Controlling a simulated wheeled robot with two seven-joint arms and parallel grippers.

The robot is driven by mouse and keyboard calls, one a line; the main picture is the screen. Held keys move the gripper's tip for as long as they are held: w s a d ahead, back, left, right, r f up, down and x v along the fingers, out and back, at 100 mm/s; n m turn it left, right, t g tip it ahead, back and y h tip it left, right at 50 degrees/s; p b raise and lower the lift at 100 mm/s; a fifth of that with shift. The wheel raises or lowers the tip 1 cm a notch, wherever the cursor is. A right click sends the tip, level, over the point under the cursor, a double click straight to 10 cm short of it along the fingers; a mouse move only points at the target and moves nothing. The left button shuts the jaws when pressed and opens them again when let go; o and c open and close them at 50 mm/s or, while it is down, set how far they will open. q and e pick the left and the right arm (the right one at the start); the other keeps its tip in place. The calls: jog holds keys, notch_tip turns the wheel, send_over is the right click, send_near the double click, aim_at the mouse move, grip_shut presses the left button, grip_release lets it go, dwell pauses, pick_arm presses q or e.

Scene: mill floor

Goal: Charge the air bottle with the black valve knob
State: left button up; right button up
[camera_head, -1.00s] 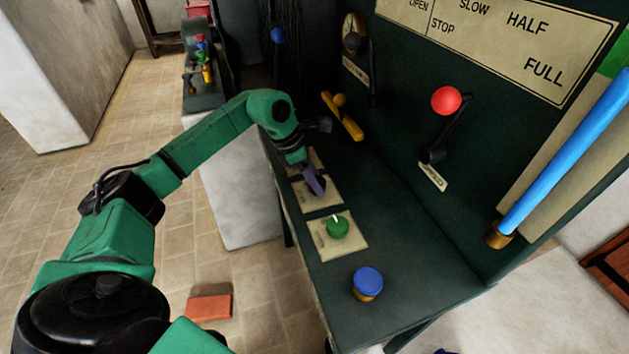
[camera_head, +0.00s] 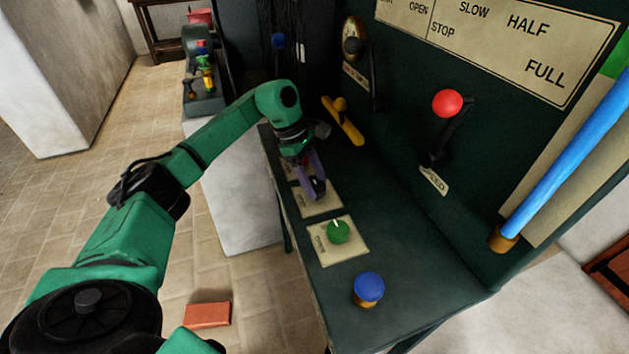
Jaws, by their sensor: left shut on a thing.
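My left gripper (camera_head: 314,184) reaches down to the console's sloping top with its purple fingers shut around a dark knob, which I take to be the black valve knob (camera_head: 319,187). The knob sits over a cream plate (camera_head: 319,207), and the fingers hide much of it. The air bottle is not something I can make out. My right gripper is out of view.
A green knob (camera_head: 338,231) on its own plate and a blue-topped button (camera_head: 369,287) stand nearer on the console. A yellow T-handle (camera_head: 344,122) lies beyond the gripper. A red-balled lever (camera_head: 447,103) and a blue tube (camera_head: 566,160) are at right.

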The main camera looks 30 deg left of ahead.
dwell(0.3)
pick_arm(q)
jog(key=o, duration=1.4)
jog(key=shift+c, duration=0.2)
jog(key=shift+r, duration=0.1)
jog(key=v, duration=1.4)
jog(key=shift+r, duration=0.2)
